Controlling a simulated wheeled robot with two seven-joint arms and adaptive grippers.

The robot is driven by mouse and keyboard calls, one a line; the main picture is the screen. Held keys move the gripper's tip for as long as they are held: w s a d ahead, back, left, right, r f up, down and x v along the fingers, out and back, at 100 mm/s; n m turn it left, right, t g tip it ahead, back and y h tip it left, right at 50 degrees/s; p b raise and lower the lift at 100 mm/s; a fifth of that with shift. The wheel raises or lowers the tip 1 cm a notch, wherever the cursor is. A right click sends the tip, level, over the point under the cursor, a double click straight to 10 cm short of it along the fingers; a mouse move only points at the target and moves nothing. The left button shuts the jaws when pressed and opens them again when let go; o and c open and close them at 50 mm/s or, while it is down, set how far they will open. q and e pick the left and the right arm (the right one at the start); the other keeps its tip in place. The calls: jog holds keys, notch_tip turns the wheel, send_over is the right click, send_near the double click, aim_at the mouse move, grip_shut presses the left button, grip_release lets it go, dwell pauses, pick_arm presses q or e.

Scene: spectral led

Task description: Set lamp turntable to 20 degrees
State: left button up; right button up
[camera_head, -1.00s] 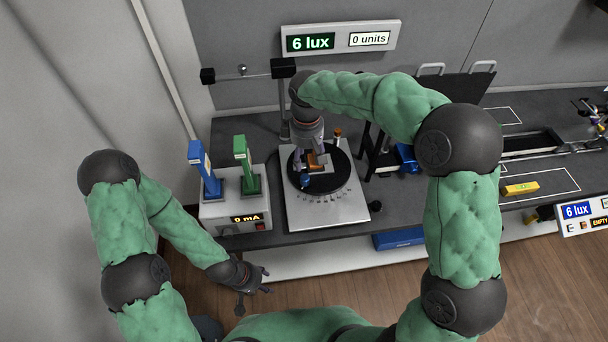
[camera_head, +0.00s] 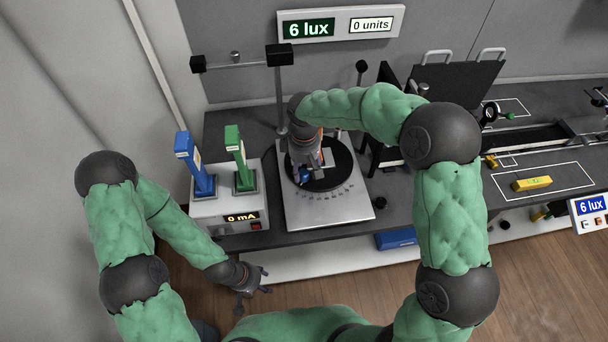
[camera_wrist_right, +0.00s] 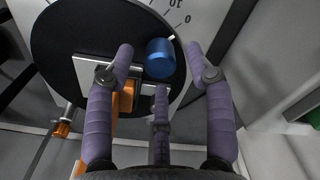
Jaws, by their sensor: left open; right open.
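The lamp turntable is a black disc (camera_head: 337,172) on a pale square base (camera_head: 350,206) with degree marks along its front edge. In the right wrist view the disc (camera_wrist_right: 60,45) carries a blue cylindrical knob (camera_wrist_right: 160,58), an orange part (camera_wrist_right: 127,97) and a light plate; a white pointer mark sits at the rim near "0". My right gripper (camera_head: 306,172) is over the disc. In the right wrist view its purple fingers (camera_wrist_right: 160,70) are spread around the blue knob, with no clear contact. My left gripper (camera_head: 262,280) is open and empty in front of the bench.
Left of the turntable is a power supply (camera_head: 228,212) reading 0 mA, with a blue plug (camera_head: 200,165) and a green plug (camera_head: 240,160). A display above (camera_head: 340,25) reads 6 lux and 0 units. A yellow block (camera_head: 532,184) lies at right.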

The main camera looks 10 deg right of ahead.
jog(key=shift+f, duration=1.15)
pick_arm(q)
jog(key=shift+f, duration=0.35)
